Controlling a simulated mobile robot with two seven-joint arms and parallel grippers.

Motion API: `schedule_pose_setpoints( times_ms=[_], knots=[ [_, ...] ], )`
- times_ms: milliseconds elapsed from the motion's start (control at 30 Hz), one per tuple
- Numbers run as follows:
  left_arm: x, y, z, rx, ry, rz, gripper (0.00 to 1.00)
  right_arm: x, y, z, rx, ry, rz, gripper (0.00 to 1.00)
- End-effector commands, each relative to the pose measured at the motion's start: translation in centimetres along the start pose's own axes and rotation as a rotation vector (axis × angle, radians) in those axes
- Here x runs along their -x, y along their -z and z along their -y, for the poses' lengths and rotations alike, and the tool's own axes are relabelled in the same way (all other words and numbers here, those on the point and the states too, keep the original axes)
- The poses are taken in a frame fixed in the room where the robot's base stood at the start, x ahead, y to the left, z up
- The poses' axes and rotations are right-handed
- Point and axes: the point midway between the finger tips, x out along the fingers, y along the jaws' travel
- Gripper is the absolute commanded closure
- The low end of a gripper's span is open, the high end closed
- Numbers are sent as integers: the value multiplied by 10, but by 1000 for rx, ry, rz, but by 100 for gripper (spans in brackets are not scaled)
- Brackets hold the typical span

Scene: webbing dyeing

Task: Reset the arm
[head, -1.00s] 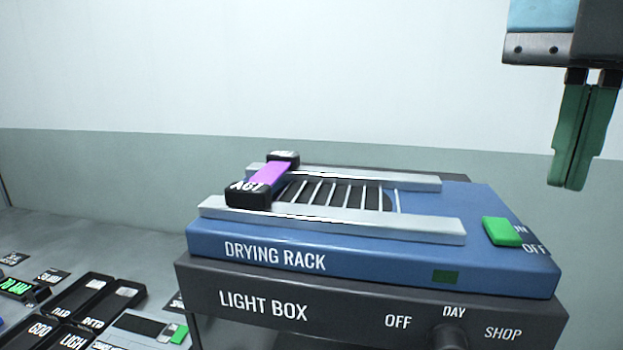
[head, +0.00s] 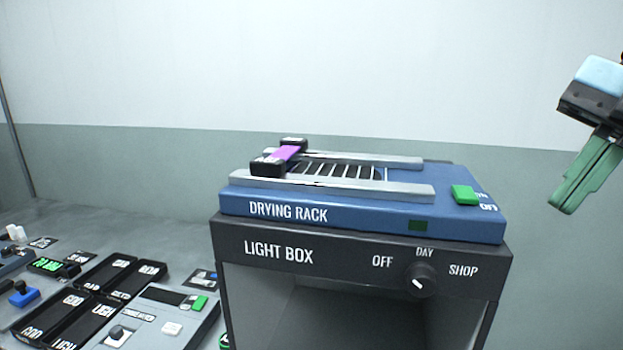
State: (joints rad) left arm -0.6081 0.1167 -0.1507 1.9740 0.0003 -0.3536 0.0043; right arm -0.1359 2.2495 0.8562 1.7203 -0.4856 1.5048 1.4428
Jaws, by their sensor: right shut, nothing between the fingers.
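My right gripper (head: 586,176) is at the right edge of the head view, to the right of the drying rack and above its level. Its green fingers are together with nothing between them, and it is tilted with the tips toward the lower left. My left gripper is not in view. The blue drying rack (head: 330,215) sits on top of the dark light box (head: 345,249). A purple strip (head: 285,154) held between two black end blocks (head: 267,164) lies across the rack's rails at its left end.
A green switch (head: 465,194) is on the rack's right side. The light box has a knob (head: 420,281) and an open front. Black labelled trays (head: 85,287) and a grey device (head: 160,318) stand on the grey table at lower left. The space around my right gripper looks clear.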

Motion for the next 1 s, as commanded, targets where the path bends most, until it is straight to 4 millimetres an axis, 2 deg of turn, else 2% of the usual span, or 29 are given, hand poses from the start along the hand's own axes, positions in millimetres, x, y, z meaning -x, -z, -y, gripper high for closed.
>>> schedule_pose_setpoints(
  times_ms=[33,267,467,567,667,800,867,1000],
  knots=[
    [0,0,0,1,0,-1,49,-3,-17,6,-15,-71,-52,100],
    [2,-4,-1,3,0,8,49,-30,-94,34,-92,-427,-228,100],
    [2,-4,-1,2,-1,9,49,-67,-159,71,-219,-736,-298,100],
    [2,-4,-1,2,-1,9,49,-92,-188,94,-304,-879,-305,100],
    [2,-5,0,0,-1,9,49,-121,-215,121,-404,-1009,-293,100],
    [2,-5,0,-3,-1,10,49,-170,-244,162,-569,-1162,-253,100],
    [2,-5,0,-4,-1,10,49,-194,-253,180,-645,-1215,-227,100],
    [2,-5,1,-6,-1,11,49,-257,-264,224,-842,-1306,-157,100]
  ],
)
